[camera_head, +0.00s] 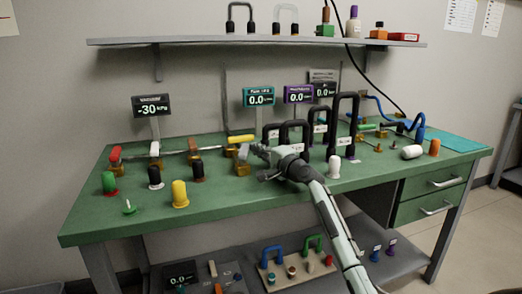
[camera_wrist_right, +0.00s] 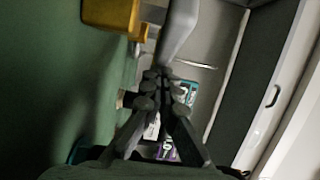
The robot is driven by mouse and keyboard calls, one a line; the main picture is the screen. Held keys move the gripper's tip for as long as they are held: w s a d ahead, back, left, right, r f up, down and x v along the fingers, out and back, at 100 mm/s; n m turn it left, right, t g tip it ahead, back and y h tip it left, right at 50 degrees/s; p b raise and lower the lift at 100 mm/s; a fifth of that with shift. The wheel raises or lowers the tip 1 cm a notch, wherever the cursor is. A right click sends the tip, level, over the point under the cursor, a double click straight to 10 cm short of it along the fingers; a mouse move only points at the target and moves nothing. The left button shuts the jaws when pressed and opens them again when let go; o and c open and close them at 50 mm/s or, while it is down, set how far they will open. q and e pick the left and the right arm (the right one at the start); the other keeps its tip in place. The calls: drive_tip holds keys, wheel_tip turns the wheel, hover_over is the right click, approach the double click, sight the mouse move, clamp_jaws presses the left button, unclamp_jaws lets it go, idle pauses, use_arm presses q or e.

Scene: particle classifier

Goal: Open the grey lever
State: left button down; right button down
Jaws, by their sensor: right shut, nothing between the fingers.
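My right gripper (camera_head: 256,156) is shut and empty above the front middle of the green bench, next to a brass valve body (camera_head: 242,169). In the right wrist view the fingertips (camera_wrist_right: 162,90) are together, just below the end of a grey lever (camera_wrist_right: 180,28). The lever runs up from the fingertips, beside a yellow-brass block (camera_wrist_right: 110,14). I cannot tell whether the fingers touch the lever. In the head view my gripper hides most of the lever, so its angle is unclear. My left gripper is out of view.
A yellow-handled valve (camera_head: 240,139) stands just behind my gripper. Tall black handles (camera_head: 345,115) stand to its right, and a white knob (camera_head: 334,167) stands beside my forearm. A yellow bottle-shaped piece (camera_head: 180,194) is at the front left.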

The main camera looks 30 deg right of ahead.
drive_tip(key=shift+w+a, duration=0.15)
drive_tip(key=shift+w, duration=0.25)
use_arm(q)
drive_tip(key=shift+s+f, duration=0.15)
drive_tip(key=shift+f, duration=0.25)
use_arm(e)
drive_tip(key=shift+w+a, duration=0.2)
drive_tip(key=shift+w, duration=0.1)
drive_tip(key=s, duration=1.2)
drive_tip(key=shift+d, duration=0.15)
